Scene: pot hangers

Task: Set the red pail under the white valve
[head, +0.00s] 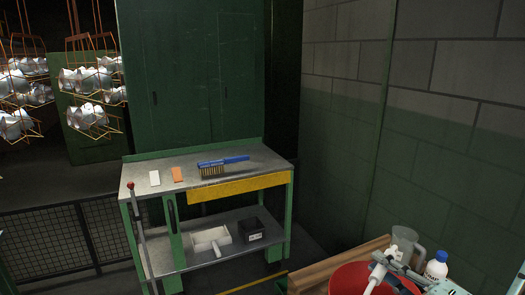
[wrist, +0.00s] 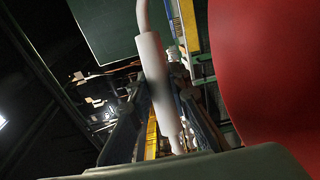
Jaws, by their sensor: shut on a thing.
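The red pail (head: 350,279) is at the bottom right of the head view, cut off by the lower edge. Its red side (wrist: 268,75) fills the right of the wrist view. My gripper (wrist: 162,98) is shut on the pail's white handle grip (wrist: 153,62), which runs between the two dark fingers beside the pail wall. The grip also shows in the head view (head: 376,276), above the pail's opening. Whether the pail hangs free or rests on something cannot be told. I cannot make out a white valve in either view.
A green workbench (head: 145,172) holds a blue-handled brush (head: 222,164), an orange block (head: 177,174) and a white block (head: 154,178). A white bottle (head: 436,266) and a grey jug (head: 403,243) stand close behind the pail. A block wall rises at right.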

